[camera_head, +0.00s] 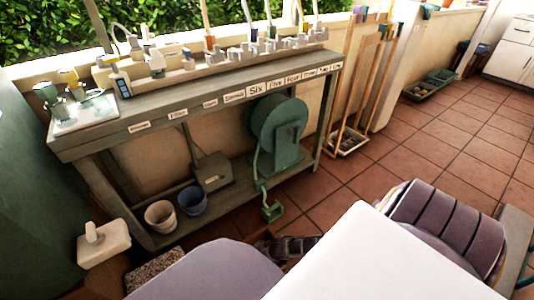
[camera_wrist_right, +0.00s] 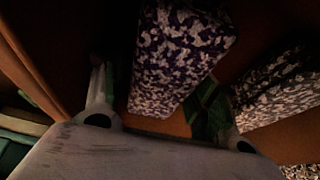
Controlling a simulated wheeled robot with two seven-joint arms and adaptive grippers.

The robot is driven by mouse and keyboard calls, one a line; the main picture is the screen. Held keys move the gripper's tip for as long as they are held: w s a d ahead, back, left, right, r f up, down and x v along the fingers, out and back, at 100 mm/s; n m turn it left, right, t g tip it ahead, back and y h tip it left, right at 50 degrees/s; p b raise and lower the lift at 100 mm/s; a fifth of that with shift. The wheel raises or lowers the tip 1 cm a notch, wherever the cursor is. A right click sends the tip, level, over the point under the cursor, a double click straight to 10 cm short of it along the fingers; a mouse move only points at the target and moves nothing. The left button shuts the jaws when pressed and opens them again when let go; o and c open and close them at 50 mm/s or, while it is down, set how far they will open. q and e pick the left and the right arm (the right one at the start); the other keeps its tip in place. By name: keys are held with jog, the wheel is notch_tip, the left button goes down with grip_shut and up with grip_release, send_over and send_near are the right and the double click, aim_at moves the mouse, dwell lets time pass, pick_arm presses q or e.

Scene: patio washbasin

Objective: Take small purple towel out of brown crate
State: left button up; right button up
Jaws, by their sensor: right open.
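In the dim right wrist view, a purple and white patterned towel (camera_wrist_right: 180,60) stands out in the upper middle, with brown surfaces around it that look like the inside of the brown crate (camera_wrist_right: 75,40). My right gripper (camera_wrist_right: 155,92) is open, with one finger left of this towel and the other right of its lower part. I cannot tell whether either finger touches it. A second patterned cloth (camera_wrist_right: 280,82) lies to the right, beyond the right finger.
The head view shows a grey workbench (camera_head: 190,110) with labels, bottles and metal parts. A green crank machine (camera_head: 278,130) and two buckets (camera_head: 160,217) (camera_head: 192,201) are on its lower shelf. Long-handled tools stand in a tray (camera_head: 348,141). Tiled floor (camera_head: 440,130) is open to the right.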

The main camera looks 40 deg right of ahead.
pick_arm(q)
jog(key=shift+s+f, duration=0.1)
jog(key=shift+s, duration=0.1)
pick_arm(e)
jog(key=shift+c, duration=0.4)
jog(key=c, duration=0.7)
pick_arm(q)
jog(key=shift+w+r, duration=0.2)
pick_arm(e)
jog(key=shift+r, duration=0.2)
jog(key=shift+r+p, duration=0.35)
pick_arm(q)
notch_tip(320, 180, up, 12)
jog(key=s+a+g+y+p, duration=0.1)
jog(key=a+g+p, duration=0.1)
jog(key=p, duration=0.7)
jog(key=shift+a+r+m+y, duration=0.25)
jog(key=shift+a+m+y, duration=0.05)
jog(key=shift+a+y, duration=0.1)
pick_arm(e)
notch_tip(320, 180, up, 17)
